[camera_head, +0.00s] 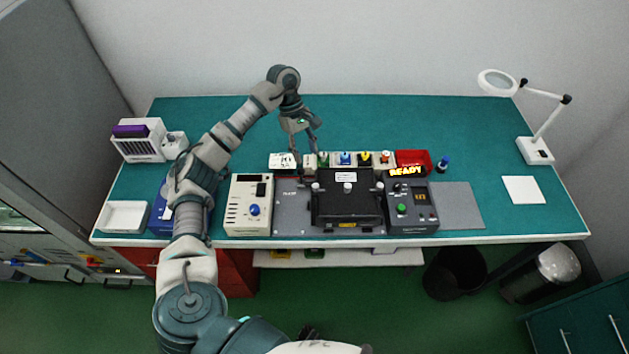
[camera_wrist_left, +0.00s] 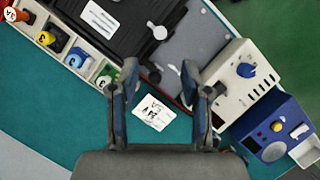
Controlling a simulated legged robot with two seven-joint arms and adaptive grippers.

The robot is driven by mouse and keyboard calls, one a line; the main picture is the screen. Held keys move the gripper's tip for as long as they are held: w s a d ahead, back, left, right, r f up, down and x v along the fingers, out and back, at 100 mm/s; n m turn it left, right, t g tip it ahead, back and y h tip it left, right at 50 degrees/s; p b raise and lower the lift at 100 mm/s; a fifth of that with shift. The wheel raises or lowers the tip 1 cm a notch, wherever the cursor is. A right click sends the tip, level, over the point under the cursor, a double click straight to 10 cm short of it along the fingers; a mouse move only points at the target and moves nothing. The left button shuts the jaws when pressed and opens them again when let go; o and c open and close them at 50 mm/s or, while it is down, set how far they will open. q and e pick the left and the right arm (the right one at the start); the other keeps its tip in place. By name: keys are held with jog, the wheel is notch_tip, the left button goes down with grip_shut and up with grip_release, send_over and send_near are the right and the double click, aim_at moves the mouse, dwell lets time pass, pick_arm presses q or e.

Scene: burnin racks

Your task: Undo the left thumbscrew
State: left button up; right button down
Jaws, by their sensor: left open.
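The black fixture (camera_head: 346,208) sits on a grey plate at the front middle of the bench. The left thumbscrew (camera_head: 315,187) is a pale round knob at its left rear corner; a pale knob likely to be it shows in the left wrist view (camera_wrist_left: 159,32). A matching right thumbscrew (camera_head: 379,186) stands at the other corner. My left gripper (camera_head: 306,150) is open and empty above the bench, behind the left thumbscrew and apart from it. In the left wrist view its fingers (camera_wrist_left: 160,72) frame a white card and the plate edge. My right gripper is out of view.
Behind the fixture is a row of coloured parts (camera_wrist_left: 77,57) in a pale tray, with a red bin (camera_head: 413,160). A cream box with a blue knob (camera_head: 249,220) stands left, a grey control box (camera_head: 411,218) right. The rear bench is clear; a magnifier lamp (camera_head: 535,150) stands far right.

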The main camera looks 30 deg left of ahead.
aim_at(315, 185)
pick_arm(q)
jog(key=p+x, duration=0.1)
jog(key=x, duration=1)
jog(key=shift+f, duration=0.2)
grip_shut()
